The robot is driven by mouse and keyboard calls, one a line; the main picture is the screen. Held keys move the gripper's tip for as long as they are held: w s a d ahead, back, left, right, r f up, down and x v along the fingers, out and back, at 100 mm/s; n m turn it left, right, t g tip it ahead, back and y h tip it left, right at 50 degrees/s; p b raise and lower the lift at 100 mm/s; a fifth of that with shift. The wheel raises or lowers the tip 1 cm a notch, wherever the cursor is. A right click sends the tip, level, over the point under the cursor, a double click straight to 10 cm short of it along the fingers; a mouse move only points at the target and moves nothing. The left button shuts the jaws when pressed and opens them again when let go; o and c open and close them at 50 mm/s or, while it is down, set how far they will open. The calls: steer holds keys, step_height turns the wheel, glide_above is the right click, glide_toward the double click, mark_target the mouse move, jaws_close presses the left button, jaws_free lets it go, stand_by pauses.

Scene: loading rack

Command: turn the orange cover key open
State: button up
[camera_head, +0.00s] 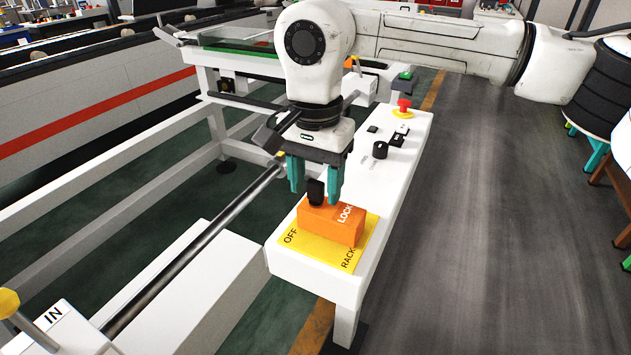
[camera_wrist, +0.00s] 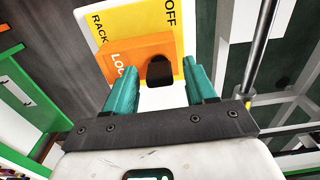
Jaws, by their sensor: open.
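The orange cover key (camera_head: 327,223) is a block marked LOCK. It lies on a yellow plate (camera_head: 321,251) lettered OFF and RACK, at the near end of a white console. A black knob (camera_head: 316,192) shows at the key's far left part. My gripper (camera_head: 317,190) points down above the key, with its teal fingers apart on either side of the knob. In the wrist view the orange key (camera_wrist: 128,50) and the black knob (camera_wrist: 159,71) show between and beyond the open fingers. I cannot tell whether either finger touches the knob.
The white console (camera_head: 368,192) carries a black selector (camera_head: 380,150), small buttons and a red emergency stop (camera_head: 404,106) behind the key. A metal rod (camera_head: 206,244) and white frame run along the left. The grey floor (camera_head: 480,230) on the right is clear.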

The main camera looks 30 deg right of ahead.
mark_target(316, 181)
step_height(316, 181, up, 10)
steer(key=shift+r, duration=0.25)
stand_by(0.6)
